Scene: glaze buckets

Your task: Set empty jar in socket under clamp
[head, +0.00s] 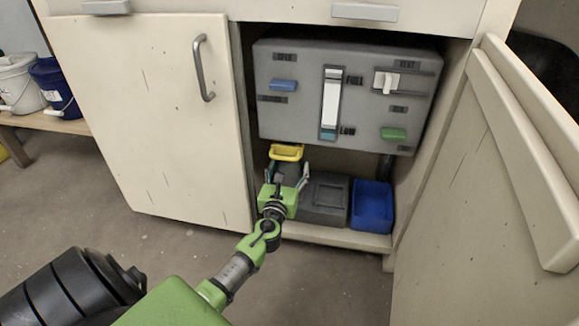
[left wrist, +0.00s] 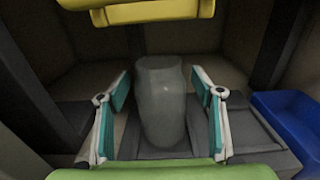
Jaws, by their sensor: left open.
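A smooth grey jar (left wrist: 162,110) stands upright in the left wrist view, between the two fingers of my left gripper (left wrist: 160,92). The fingers are spread, with a visible gap on each side of the jar. In the head view my left gripper (head: 286,172) reaches into the cabinet's lower left, just below the yellow clamp (head: 286,152). The clamp (left wrist: 140,12) also shows above the jar in the left wrist view. The jar's foot meets a dark grey base; whether it sits in a socket I cannot tell. My right gripper is not in view.
A grey panel (head: 300,115) with a level gauge, a switch and coloured buttons hangs above. A dark grey block (head: 325,200) and a blue bin (head: 372,206) stand right of the gripper. Buckets (head: 55,85) stand far left.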

